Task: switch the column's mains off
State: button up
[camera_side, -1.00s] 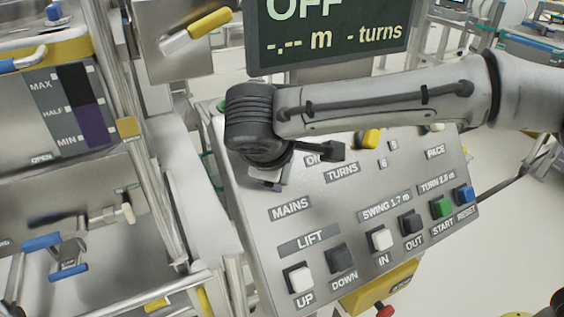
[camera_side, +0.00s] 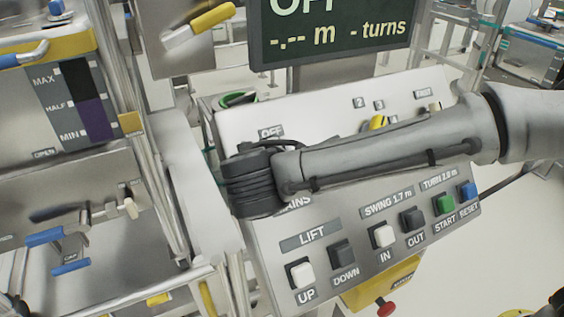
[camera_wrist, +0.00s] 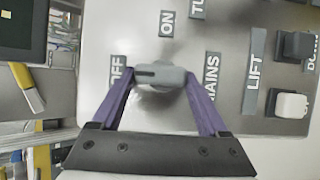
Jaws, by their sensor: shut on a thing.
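The grey mains knob (camera_wrist: 165,77) shows in the wrist view, a bar-shaped handle with a dark line along it. The line lies toward the OFF label (camera_wrist: 117,72); the ON label (camera_wrist: 167,23) is off to its side. My gripper (camera_wrist: 161,83) has purple fingers, one at each end of the knob, and is shut on it. The MAINS label (camera_wrist: 212,75) lies beyond the right finger. In the side view my wrist hides the knob and fingers. The display (camera_side: 330,35) reads OFF, with dashes for metres and turns.
The sloped panel (camera_side: 330,285) also carries UP (camera_side: 300,274), DOWN (camera_side: 342,254), IN and OUT buttons, a green START button (camera_side: 443,204) and a blue RESET button (camera_side: 467,190). A yellow knob (camera_side: 377,122) stands behind my arm. A yellow-handled lever (camera_side: 212,17) is at upper left.

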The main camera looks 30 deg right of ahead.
jog(key=shift+r, duration=0.1)
jog(key=o, duration=1.2)
jog(key=shift+o, duration=0.2)
jog(key=v, duration=0.7)
jog(key=shift+s, duration=0.2)
jog(key=shift+a+r, duration=0.1)
